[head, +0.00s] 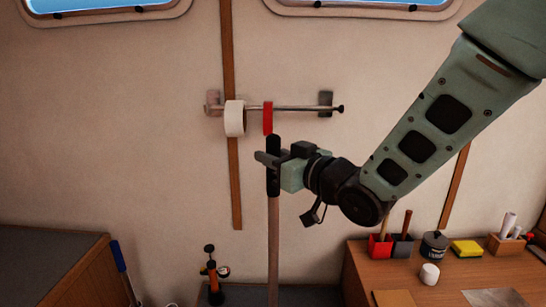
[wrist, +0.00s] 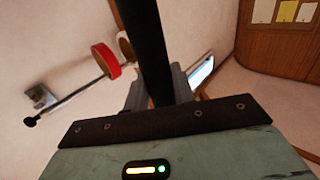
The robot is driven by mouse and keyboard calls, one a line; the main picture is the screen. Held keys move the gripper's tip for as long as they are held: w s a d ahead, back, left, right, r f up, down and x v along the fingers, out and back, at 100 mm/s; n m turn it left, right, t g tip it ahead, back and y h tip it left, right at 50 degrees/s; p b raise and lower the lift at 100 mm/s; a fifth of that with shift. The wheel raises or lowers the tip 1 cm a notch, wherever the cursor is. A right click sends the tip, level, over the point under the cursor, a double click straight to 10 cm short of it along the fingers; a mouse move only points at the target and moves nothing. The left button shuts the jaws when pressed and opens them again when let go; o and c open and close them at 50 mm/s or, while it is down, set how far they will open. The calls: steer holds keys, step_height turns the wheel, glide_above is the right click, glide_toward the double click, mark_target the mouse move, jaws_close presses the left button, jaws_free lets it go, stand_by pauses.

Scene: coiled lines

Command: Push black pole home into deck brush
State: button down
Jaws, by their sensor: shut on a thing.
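A long upright pole (head: 273,235) has a black upper section and a paler, brownish shaft running down out of the bottom of the head view. My gripper (head: 270,160) is shut on its black upper part, just below the top end. In the wrist view the black part of the pole (wrist: 152,45) stands between the two fingers. The pole's lower end is out of view. I cannot make out the deck brush in either view.
A wall rail (head: 295,108) with a white roll (head: 234,118) and a red roll (head: 268,118) is behind the pole's top. A wooden desk (head: 375,275) with cups and small items stands right. A cabinet (head: 50,260), a blue-handled tool (head: 119,257) and a pump (head: 212,275) are left.

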steer(key=shift+f+b, duration=0.3)
steer(key=shift+b, duration=0.6)
stand_by(0.9)
steer(key=shift+f+b, duration=1.95)
steer(key=shift+b, duration=0.15)
stand_by(0.7)
steer(key=c, duration=1.1)
jaws_free()
steer(key=b+v, duration=1)
steer(key=v, duration=0.7)
steer(key=shift+s+d, duration=0.15)
steer(key=shift+d, duration=0.05)
